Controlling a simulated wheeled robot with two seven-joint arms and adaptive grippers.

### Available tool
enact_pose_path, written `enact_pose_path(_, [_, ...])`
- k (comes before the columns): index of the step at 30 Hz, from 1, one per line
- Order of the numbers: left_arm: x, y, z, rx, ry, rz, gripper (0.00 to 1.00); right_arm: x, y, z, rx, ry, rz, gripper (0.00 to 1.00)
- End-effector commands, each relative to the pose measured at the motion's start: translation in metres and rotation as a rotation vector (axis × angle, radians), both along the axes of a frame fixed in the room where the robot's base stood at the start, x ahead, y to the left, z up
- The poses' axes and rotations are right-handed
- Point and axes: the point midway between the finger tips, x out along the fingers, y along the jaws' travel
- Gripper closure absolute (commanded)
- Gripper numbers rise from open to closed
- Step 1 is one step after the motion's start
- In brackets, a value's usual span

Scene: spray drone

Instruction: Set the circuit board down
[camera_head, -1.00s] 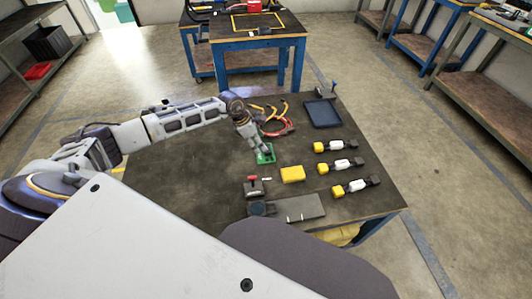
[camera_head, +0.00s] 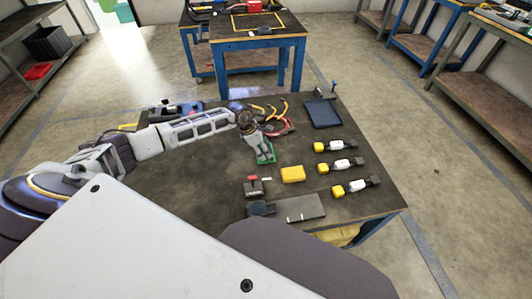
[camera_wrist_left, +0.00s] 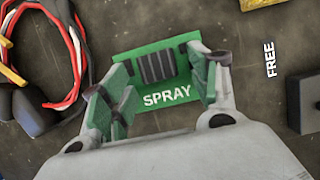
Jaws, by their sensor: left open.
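The green circuit board (camera_head: 269,158) lies on the dark tabletop, near the middle of the table in the head view. In the left wrist view the board (camera_wrist_left: 165,99) carries the white word SPRAY and a ribbed black block. My left gripper (camera_head: 264,153) points down at the board. In the left wrist view the left gripper's fingers (camera_wrist_left: 170,82) are spread, one at each side of the black block, with green pads showing. I cannot tell whether the pads touch the block. My right gripper is in neither view.
Red, black and yellow cables (camera_head: 279,124) lie behind the board. A yellow block (camera_head: 292,174), a small red-topped device (camera_head: 253,186) and a grey plate (camera_head: 302,207) lie nearer. Several yellow-ended parts (camera_head: 336,164) and a dark blue tray (camera_head: 322,113) are on the right. The left tabletop is mostly clear.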

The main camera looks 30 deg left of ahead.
Motion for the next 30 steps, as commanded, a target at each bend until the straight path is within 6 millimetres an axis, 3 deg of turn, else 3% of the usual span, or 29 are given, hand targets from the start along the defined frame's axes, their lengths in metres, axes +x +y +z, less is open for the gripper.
enact_pose_path(5, [-0.0001, 0.0001, 0.0001, 0.000, 0.000, 0.000, 0.41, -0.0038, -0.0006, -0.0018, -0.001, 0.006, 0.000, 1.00])
enact_pose_path(18, [-0.0004, 0.0003, -0.0002, 0.001, 0.001, 0.000, 0.94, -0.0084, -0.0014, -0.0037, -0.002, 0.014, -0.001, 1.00])
enact_pose_path(30, [-0.0001, 0.0005, 0.0093, 0.001, 0.001, 0.000, 0.94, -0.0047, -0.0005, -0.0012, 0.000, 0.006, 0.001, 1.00])
